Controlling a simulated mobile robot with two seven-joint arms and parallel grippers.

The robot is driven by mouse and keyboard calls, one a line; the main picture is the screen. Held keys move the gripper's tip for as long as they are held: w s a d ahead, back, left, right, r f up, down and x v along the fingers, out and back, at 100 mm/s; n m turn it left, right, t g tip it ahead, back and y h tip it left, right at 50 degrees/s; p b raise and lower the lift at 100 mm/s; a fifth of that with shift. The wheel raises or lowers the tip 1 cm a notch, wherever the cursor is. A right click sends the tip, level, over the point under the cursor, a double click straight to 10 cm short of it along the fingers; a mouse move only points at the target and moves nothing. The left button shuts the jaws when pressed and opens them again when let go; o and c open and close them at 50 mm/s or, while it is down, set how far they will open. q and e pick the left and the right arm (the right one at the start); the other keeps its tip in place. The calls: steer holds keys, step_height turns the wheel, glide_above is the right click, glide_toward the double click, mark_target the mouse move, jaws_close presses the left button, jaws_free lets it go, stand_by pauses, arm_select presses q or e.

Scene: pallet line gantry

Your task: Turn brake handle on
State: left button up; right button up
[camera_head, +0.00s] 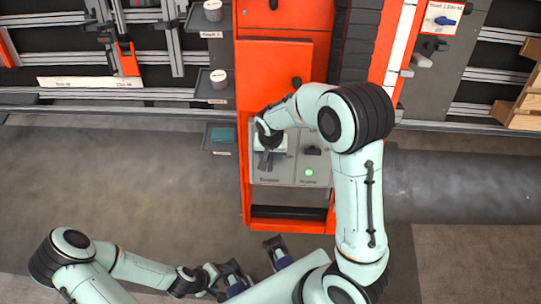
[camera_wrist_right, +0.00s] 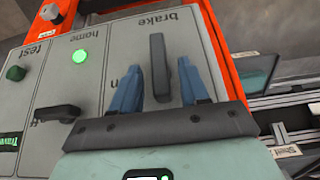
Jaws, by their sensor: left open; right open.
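The brake handle (camera_wrist_right: 158,68) is a dark bar on a grey panel under the word "brake" and stands upright in the right wrist view. My right gripper (camera_wrist_right: 160,88) is open, with one blue finger on each side of the handle. Gaps show between the fingers and the bar; I see no contact. In the head view my right gripper (camera_head: 266,160) is over the left part of the control panel (camera_head: 309,168), and the handle there is largely hidden. My left gripper (camera_head: 257,264) is open and empty at the bottom, below the orange cabinet and away from the panel.
Beside the brake section are a lit green lamp (camera_wrist_right: 80,57) marked "home", another dark handle (camera_wrist_right: 58,114) and a green button (camera_wrist_right: 15,73). The orange cabinet (camera_head: 270,80) rises behind. The floor at left is clear.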

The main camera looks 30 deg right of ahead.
steer(key=shift+f, duration=0.3)
jaws_close()
